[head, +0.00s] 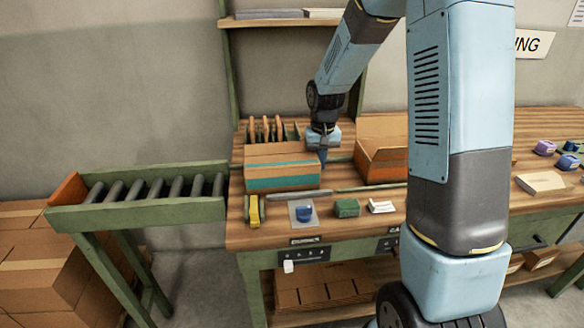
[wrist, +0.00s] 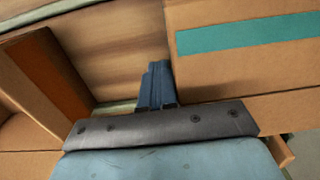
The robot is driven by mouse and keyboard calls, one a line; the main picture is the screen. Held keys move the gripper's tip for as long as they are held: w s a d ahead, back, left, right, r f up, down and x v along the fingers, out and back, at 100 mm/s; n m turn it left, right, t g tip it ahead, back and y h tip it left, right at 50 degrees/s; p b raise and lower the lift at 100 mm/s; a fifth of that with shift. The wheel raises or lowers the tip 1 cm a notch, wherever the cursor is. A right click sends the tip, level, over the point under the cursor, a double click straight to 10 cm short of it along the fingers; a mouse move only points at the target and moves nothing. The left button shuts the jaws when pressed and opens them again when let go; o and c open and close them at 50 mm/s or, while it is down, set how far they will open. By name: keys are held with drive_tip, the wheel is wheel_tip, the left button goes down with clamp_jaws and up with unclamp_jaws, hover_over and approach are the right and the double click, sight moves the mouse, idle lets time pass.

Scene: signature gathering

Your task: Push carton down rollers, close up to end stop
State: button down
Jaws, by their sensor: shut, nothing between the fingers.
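The closed brown carton (head: 280,172) with a teal stripe sits on the wooden bench, at the right end of the rollers. The roller track (head: 155,188) runs left from the bench in a green frame, and its rollers are bare. An orange-brown end stop (head: 68,190) stands at its far left end. My gripper (head: 322,157) is shut and empty, pointing down just right of the carton. In the wrist view my shut fingers (wrist: 157,75) are beside the carton (wrist: 235,70); I cannot tell whether they touch it.
An open box (head: 383,150) stands close to the right of my gripper. A yellow tool (head: 254,211), a blue stamp (head: 304,212), a green block (head: 347,208) and a white item (head: 381,206) lie along the front edge. Stacked cartons (head: 35,265) stand below the track.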

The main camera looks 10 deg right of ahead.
sight(268, 156)
drive_tip(key=shift+a, duration=7.8)
drive_tip(key=a, duration=1.9)
drive_tip(key=shift+a, duration=0.55)
drive_tip(key=a, duration=1.6)
drive_tip(key=shift+a, duration=0.25)
drive_tip(key=shift+d, duration=0.1)
drive_tip(key=shift+d+r, duration=0.1)
drive_tip(key=shift+d, duration=1)
